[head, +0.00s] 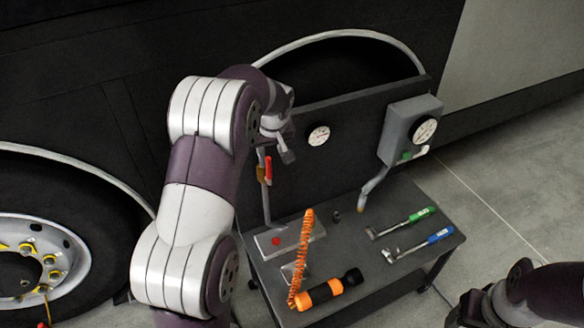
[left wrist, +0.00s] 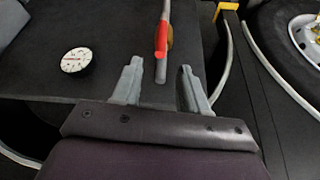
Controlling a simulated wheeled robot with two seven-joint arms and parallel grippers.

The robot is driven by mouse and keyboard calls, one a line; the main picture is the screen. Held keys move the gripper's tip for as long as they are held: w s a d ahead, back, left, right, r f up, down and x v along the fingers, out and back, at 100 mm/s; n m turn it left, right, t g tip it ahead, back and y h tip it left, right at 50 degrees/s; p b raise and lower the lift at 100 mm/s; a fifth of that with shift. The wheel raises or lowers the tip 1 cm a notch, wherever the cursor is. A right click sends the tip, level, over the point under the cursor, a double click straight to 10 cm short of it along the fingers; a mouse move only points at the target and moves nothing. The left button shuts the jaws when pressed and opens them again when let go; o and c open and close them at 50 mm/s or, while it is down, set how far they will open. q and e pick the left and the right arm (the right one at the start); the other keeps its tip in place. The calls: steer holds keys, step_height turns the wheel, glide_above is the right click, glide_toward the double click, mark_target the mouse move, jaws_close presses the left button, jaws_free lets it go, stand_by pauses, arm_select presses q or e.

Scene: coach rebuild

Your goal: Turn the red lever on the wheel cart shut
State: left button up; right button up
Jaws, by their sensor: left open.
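The red lever (head: 268,169) sits on a brass valve (head: 261,174) on a thin grey pipe at the left of the wheel cart (head: 447,243). The lever looks roughly in line with the pipe. In the left wrist view the red lever (left wrist: 161,40) lies just beyond the fingertips, between their lines, with the brass part partly behind it. My left gripper (head: 284,150) is open and empty, close above the lever in the head view. It also shows in the left wrist view (left wrist: 160,68). My right gripper (head: 468,310) is dark and cut off at the lower edge; its jaws are unclear.
The cart's back panel carries a round gauge (head: 318,136) and a grey box (head: 408,131) with another gauge. An orange coiled hose (head: 304,250), an orange-black tool (head: 325,291) and green and blue handled tools lie on the top. A bus wheel (head: 35,262) is at left.

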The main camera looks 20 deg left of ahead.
mark_target(268, 166)
arm_select(q)
steer(key=p+x, duration=0.1)
steer(key=x, duration=0.9)
steer(key=shift+a+f, duration=0.15)
steer(key=shift+f, duration=0.1)
steer(key=shift+w+a+f, duration=0.2)
steer(key=shift+a+f, duration=0.05)
steer(key=shift+f, duration=0.2)
steer(key=shift+d, duration=0.2)
steer(key=shift+c, duration=0.2)
jaws_close()
